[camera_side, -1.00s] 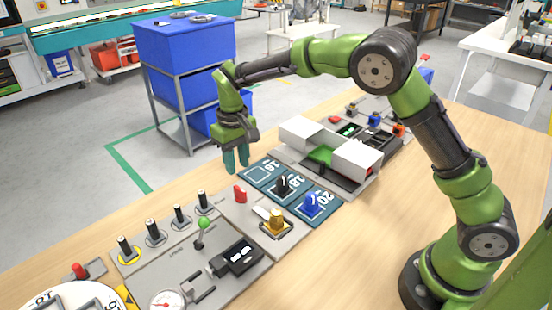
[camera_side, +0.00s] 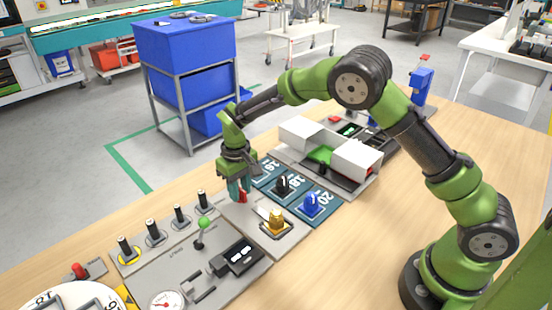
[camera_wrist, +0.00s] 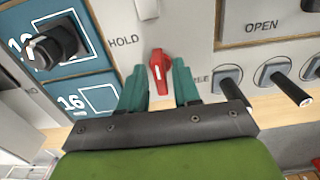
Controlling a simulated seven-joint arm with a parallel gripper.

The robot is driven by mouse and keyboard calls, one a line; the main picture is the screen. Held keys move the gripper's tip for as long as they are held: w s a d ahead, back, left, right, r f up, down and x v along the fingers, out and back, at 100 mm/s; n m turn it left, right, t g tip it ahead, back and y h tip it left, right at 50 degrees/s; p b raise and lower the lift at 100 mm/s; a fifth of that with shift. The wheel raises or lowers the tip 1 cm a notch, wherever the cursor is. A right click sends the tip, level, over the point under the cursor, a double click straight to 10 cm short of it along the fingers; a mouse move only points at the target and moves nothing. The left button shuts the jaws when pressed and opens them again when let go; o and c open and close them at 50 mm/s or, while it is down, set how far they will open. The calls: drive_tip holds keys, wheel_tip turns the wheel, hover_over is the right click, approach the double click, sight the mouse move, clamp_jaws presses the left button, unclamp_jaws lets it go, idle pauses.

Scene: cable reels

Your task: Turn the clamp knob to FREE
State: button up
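The clamp knob is a red knob (camera_wrist: 160,72) on a light grey panel, between the labels HOLD and a partly hidden one ending in "REE" in the wrist view. Its narrow end points up in that picture, between the two labels. In the side view the red knob (camera_side: 243,196) shows just beside my fingers. My gripper (camera_wrist: 160,82) is open, its teal fingertips on either side of the knob with a gap showing to each. In the side view my gripper (camera_side: 238,194) is low over the panel, pointing down.
A yellow knob (camera_side: 277,220), a blue knob (camera_side: 312,203) and a black knob (camera_side: 282,184) stand close by. A green-tipped lever (camera_side: 203,222) and several black toggle levers stand on the near-left panel. White boxes (camera_side: 357,157) stand behind on the right.

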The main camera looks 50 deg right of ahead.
drive_tip(key=shift+c, duration=0.5)
clamp_jaws()
drive_tip(key=m, duration=1)
drive_tip(key=shift+m, duration=1)
drive_tip(key=m, duration=0.6)
drive_tip(key=shift+o, duration=1.4)
unclamp_jaws()
